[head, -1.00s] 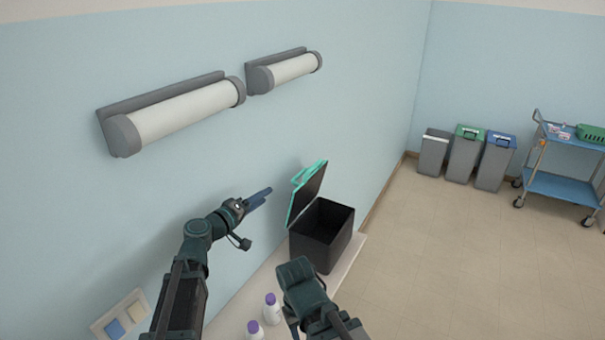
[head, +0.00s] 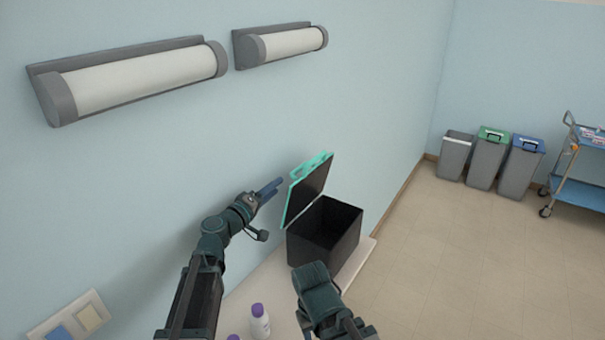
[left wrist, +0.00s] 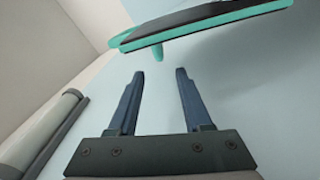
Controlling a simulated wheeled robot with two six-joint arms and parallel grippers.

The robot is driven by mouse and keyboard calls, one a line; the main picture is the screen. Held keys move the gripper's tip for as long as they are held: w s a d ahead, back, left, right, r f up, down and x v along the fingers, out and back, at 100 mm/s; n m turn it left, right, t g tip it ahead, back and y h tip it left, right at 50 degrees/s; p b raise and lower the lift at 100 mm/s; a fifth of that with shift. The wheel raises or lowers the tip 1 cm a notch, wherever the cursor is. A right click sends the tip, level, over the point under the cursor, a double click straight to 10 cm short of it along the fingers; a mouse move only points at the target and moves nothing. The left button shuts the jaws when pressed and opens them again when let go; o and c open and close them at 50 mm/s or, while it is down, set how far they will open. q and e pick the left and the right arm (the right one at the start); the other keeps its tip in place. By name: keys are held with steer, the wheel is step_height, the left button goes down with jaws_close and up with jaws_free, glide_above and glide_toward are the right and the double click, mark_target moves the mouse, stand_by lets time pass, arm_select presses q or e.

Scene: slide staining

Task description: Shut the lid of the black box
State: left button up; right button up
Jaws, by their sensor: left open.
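The black box (head: 323,236) stands on a pale bench against the wall in the head view, its inside exposed. Its lid (head: 306,190), black with a teal rim and handle, stands open and tilted up on the wall side. My left gripper (head: 278,185) is just left of the lid, behind its outer face, and holds nothing. In the left wrist view its two fingers (left wrist: 160,76) are apart, and the teal-edged lid (left wrist: 200,25) lies beyond the tips. My right arm is in front of the box; its fingers cannot be made out.
White bottles with purple caps (head: 260,321) stand on the bench (head: 280,293) near my arms. Two lamps (head: 140,78) are on the wall above. Several bins (head: 487,158) and a blue trolley (head: 577,190) stand on the floor far right.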

mark_target(300, 167)
arm_select(q)
steer(key=x, duration=1.3)
steer(key=shift+w+d, duration=0.2)
steer(key=shift+w, duration=0.1)
jaws_close()
steer(key=shift+s, duration=0.1)
stand_by(1.0)
